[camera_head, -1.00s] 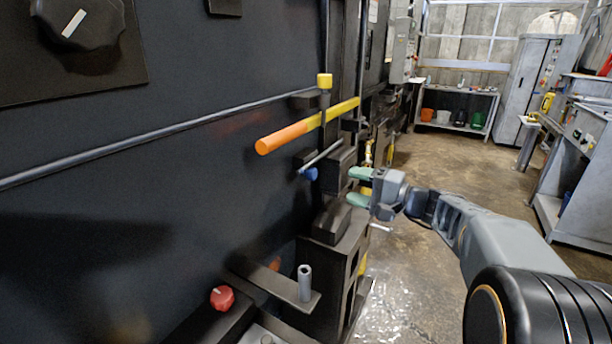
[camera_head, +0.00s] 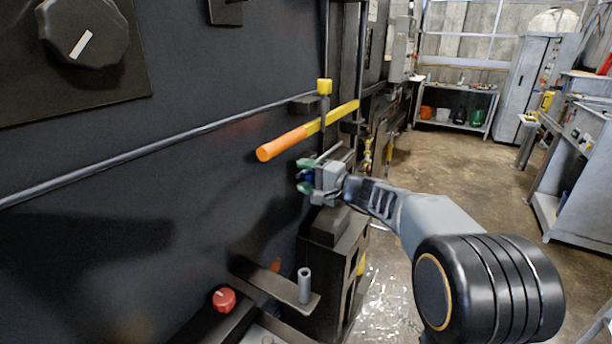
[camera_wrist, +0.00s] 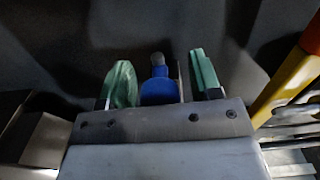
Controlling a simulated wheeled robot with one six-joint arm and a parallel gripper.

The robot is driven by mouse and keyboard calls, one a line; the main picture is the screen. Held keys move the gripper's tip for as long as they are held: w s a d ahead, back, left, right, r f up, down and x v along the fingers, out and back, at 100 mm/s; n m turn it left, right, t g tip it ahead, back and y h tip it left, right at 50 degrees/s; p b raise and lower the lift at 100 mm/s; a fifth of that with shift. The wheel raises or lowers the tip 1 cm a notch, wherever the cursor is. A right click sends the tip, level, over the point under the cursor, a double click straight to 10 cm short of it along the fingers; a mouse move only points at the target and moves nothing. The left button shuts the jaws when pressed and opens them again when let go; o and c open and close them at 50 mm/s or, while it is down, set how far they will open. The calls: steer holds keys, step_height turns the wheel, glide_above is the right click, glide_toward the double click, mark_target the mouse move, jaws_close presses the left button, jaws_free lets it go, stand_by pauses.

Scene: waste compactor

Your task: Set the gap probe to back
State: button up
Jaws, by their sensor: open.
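A blue piece with a grey rounded tip (camera_wrist: 158,90), which looks like the gap probe's handle, stands between the two green fingers of my gripper (camera_wrist: 160,62) in the wrist view. The fingers are open on either side of it, with a gap on the right side. In the head view my gripper (camera_head: 304,176) is at the dark machine wall, below the orange and yellow bar. It hides most of the blue piece there; only a sliver of blue shows between the fingers.
The orange and yellow bar (camera_head: 282,143) sticks out just above my gripper, and it shows at the right of the wrist view (camera_wrist: 290,80). A dark block (camera_head: 330,226) lies below. A grey upright pin (camera_head: 304,286) and a red knob (camera_head: 224,299) are lower. Open floor lies right.

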jaws_close()
stand_by(0.6)
